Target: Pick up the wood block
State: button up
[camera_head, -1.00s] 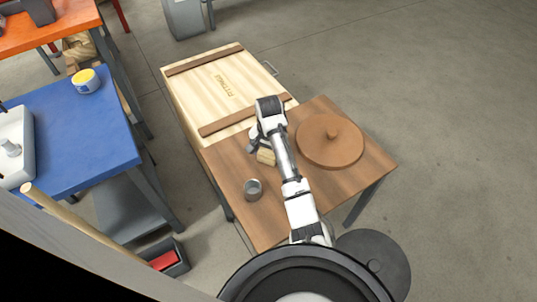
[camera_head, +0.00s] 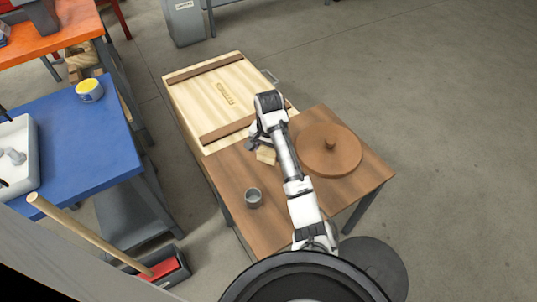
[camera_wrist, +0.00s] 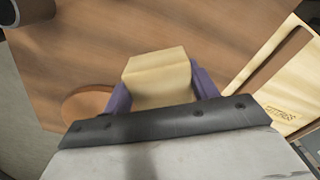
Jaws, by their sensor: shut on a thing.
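The wood block (camera_head: 266,155) is a pale, light-grained block at the left part of the brown wooden table (camera_head: 285,215). In the wrist view the wood block (camera_wrist: 158,78) sits between the two purple fingers of my gripper (camera_wrist: 162,95). The fingers touch it on both sides, so my gripper is shut on it. In the head view my gripper (camera_head: 258,146) is partly hidden by my own wrist. Whether the block is clear of the tabletop cannot be told.
A grey metal cup (camera_head: 253,197) stands near the table's left edge. A wooden crate (camera_head: 215,95) adjoins behind. A blue bench (camera_head: 80,140) stands to the left.

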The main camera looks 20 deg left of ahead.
aim_at(268, 149)
notch_tip(268, 149, up, 14)
jog(key=p, duration=0.7)
jog(key=shift+r+p, duration=0.15)
jog(key=shift+p, duration=0.2)
